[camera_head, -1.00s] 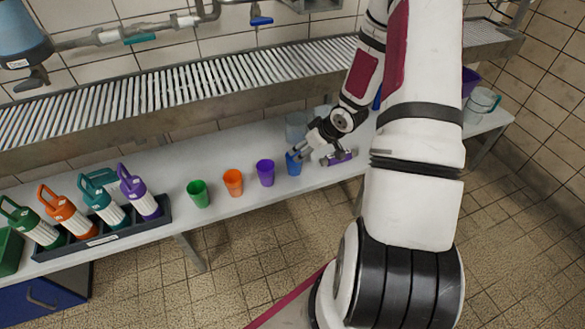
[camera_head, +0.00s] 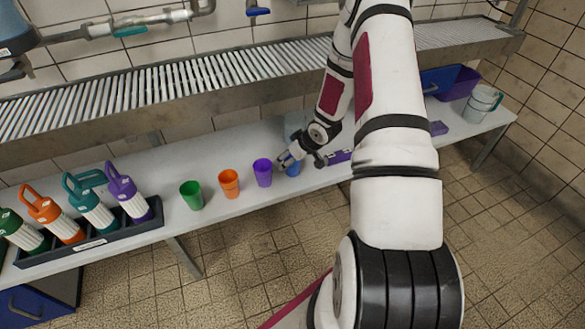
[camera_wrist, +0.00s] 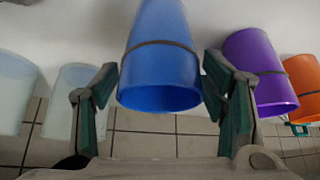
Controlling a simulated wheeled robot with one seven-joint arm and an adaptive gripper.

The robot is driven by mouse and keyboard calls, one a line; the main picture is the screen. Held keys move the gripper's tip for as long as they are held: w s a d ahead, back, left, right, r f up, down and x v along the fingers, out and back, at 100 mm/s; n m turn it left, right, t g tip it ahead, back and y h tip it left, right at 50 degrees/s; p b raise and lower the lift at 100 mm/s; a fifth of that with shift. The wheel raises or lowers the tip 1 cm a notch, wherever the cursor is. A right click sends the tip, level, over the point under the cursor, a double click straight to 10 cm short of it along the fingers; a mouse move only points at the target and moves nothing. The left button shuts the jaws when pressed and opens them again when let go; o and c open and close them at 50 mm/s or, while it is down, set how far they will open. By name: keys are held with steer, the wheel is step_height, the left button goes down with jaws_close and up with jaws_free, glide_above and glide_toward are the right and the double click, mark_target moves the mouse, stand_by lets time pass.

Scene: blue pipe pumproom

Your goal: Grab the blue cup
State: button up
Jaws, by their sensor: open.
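The blue cup (camera_wrist: 160,60) stands between the two fingers of my gripper (camera_wrist: 165,105) in the wrist view. The fingers are apart, one on each side of the cup, with a narrow gap on the left and the right finger very close to it. In the head view my gripper (camera_head: 287,158) is at the blue cup (camera_head: 293,168), which is partly hidden by it. I cannot tell whether a finger touches the cup.
A purple cup (camera_head: 263,172), an orange cup (camera_head: 229,184) and a green cup (camera_head: 191,195) stand in a row to the left on the white bench (camera_head: 225,150). Bottles stand in a dark tray (camera_head: 95,240). Pale translucent cups (camera_wrist: 75,105) are close beside my gripper. A slatted shelf (camera_head: 180,85) runs behind.

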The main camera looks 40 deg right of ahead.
steer(key=shift+x, duration=0.85)
steer(key=c, duration=1.1)
